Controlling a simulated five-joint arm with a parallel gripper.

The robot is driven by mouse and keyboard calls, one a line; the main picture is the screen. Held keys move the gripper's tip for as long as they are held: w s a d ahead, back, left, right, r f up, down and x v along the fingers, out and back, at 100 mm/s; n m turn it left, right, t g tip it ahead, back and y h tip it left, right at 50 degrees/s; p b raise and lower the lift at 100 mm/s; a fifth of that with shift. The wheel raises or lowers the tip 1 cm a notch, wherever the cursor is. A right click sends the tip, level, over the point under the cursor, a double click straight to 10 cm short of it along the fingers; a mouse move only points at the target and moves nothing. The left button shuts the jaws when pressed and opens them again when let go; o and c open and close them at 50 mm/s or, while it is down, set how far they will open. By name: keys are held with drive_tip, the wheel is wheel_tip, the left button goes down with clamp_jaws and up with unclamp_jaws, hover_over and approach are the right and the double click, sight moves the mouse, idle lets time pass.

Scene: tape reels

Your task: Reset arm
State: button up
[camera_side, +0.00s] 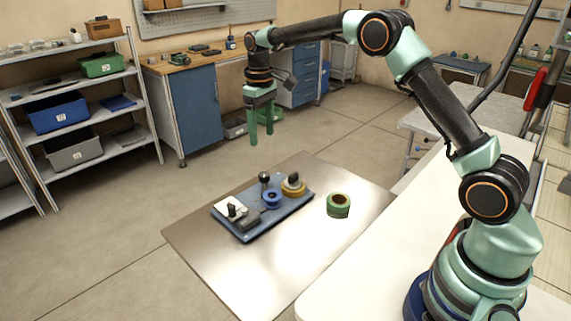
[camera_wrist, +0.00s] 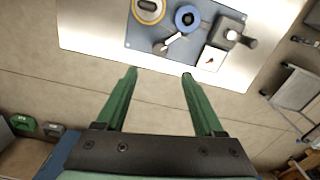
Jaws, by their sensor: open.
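My gripper (camera_side: 261,135) is open and empty, raised high above the far edge of the metal table (camera_side: 335,262). It also shows in the wrist view (camera_wrist: 160,75), its two green fingers apart with nothing between them. A blue tray (camera_side: 250,232) lies on the table, below my gripper.
A white counter (camera_side: 375,265) borders the table on the right. Shelves with bins (camera_side: 75,110) stand at the left, and a workbench with a blue cabinet (camera_side: 190,105) is at the back. The air around my gripper is clear.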

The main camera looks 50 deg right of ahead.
drive_tip(key=s+a+r+t, duration=0.2)
drive_tip(key=s+r+t, duration=0.1)
drive_tip(key=s+r, duration=0.75)
drive_tip(key=s+a+f+m+t, duration=0.1)
drive_tip(key=s+m+t, duration=0.1)
drive_tip(key=s, duration=1.3)
drive_tip(key=shift+f+t, duration=0.2)
drive_tip(key=shift+t, duration=0.1)
drive_tip(key=shift+a, duration=0.1)
